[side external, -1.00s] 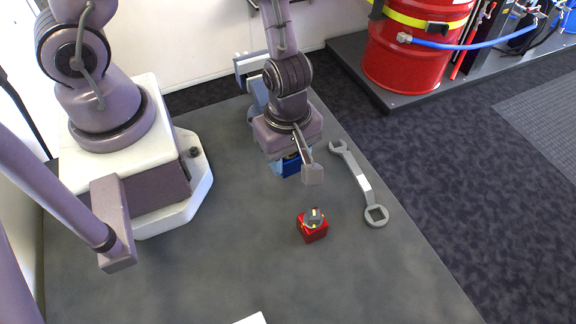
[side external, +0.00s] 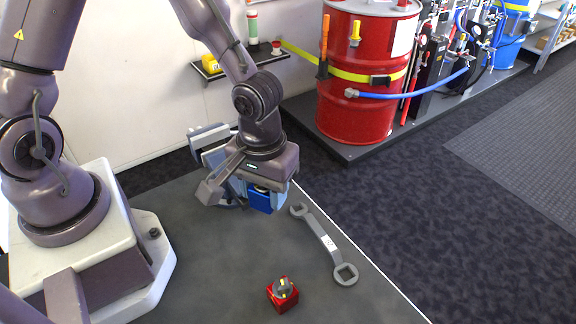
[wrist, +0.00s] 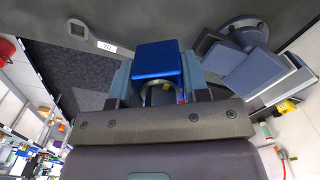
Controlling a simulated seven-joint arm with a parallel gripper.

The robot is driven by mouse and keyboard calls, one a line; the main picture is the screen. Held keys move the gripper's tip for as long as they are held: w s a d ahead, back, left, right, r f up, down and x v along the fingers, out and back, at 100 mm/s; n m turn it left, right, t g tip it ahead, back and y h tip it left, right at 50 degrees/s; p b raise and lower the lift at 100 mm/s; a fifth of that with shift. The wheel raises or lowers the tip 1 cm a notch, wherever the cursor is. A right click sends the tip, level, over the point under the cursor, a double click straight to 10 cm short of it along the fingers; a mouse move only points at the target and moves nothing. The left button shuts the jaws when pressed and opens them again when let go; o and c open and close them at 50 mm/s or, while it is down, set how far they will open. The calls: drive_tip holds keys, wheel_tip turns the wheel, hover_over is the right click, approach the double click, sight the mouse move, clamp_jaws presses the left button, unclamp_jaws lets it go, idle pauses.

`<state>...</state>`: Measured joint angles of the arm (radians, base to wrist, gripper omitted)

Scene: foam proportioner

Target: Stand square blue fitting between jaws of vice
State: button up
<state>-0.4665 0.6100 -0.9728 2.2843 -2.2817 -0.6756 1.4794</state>
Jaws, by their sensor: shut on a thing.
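The square blue fitting (side external: 260,200) is held in my gripper (side external: 262,190), above the table top. In the wrist view the blue fitting (wrist: 158,60) sits between the two pale blue fingers of my gripper (wrist: 158,82), with a round ring partly showing beneath its block. The grey-blue vice (side external: 207,140) stands at the table's far end, just left of and partly behind my gripper in the side view. In the wrist view the vice (wrist: 250,72) is to the right of the fitting, apart from it. My gripper partly hides the vice in the side view, so its jaw gap is unclear.
A large grey spanner (side external: 322,243) lies on the table (side external: 215,265) right of my gripper. A red square fitting (side external: 282,297) with a grey top stands nearer the front. A red drum (side external: 360,75) stands beyond the table. The middle of the table is clear.

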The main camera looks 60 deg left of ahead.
drive_tip(key=w+a+r+m, duration=0.1)
drive_tip(key=w+r+m, duration=0.3)
drive_tip(key=w+m, duration=0.15)
drive_tip(key=n, duration=1.3)
approach(215, 137)
drive_tip(key=shift+s+d+f, duration=0.25)
drive_tip(key=shift+d+f, duration=0.7)
drive_tip(key=shift+d, duration=0.25)
drive_tip(key=shift+s+a+f+n, duration=0.2)
drive_tip(key=shift+s+a+n, duration=0.1)
drive_tip(key=shift+n, duration=0.65)
drive_tip(key=shift+d+f+n, duration=0.1)
drive_tip(key=shift+f+n, duration=0.05)
drive_tip(key=shift+n, duration=0.35)
drive_tip(key=shift+w+d+f+n, duration=0.1)
drive_tip(key=shift+w+d+n, duration=0.1)
drive_tip(key=shift+n, duration=0.7)
drive_tip(key=shift+f, duration=2.6)
